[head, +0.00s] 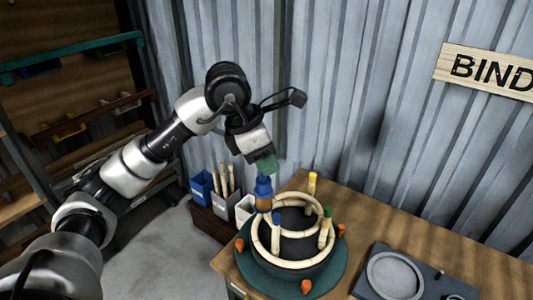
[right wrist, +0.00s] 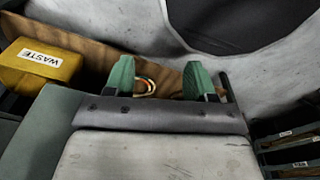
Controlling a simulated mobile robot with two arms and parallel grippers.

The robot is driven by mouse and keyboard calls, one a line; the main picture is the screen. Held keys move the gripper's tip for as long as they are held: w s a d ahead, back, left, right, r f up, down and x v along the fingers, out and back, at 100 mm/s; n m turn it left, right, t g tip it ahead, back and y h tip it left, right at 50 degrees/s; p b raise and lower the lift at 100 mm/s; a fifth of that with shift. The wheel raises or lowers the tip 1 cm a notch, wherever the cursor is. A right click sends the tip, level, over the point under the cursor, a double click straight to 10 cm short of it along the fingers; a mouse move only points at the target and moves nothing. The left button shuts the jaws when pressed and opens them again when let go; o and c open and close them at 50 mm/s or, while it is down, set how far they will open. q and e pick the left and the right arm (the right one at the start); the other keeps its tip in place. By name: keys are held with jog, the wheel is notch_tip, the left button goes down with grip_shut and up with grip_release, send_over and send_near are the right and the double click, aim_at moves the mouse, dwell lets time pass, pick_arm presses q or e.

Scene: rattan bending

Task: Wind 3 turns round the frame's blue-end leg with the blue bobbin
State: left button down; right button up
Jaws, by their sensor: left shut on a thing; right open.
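The rattan frame (head: 258,240), pale rings with upright legs, stands on a round dark green base (head: 330,280) on the bench. Its blue-end leg (head: 276,232) is at the front left; a yellow-ended leg (head: 312,184) and a green-ended leg (head: 326,228) stand behind and to the right. My left gripper (head: 265,172) is shut on the blue bobbin (head: 263,188), held upright just up and left of the blue-end leg. Whether strand is wound on that leg is too small to tell. In the right wrist view my right gripper (right wrist: 158,78) is open and empty.
Orange clamps (head: 306,287) sit round the base. A grey plate with a round dish (head: 395,275) lies at the right. Blue (head: 202,186) and white bins with sticks stand left of the bench. A yellow WASTE box (right wrist: 40,67) shows in the right wrist view.

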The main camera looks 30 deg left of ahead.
aim_at(267, 208)
pick_arm(q)
notch_tip(267, 208, down, 14)
jog(key=b, duration=1.1)
jog(key=shift+f, duration=0.1)
jog(key=shift+d, duration=0.1)
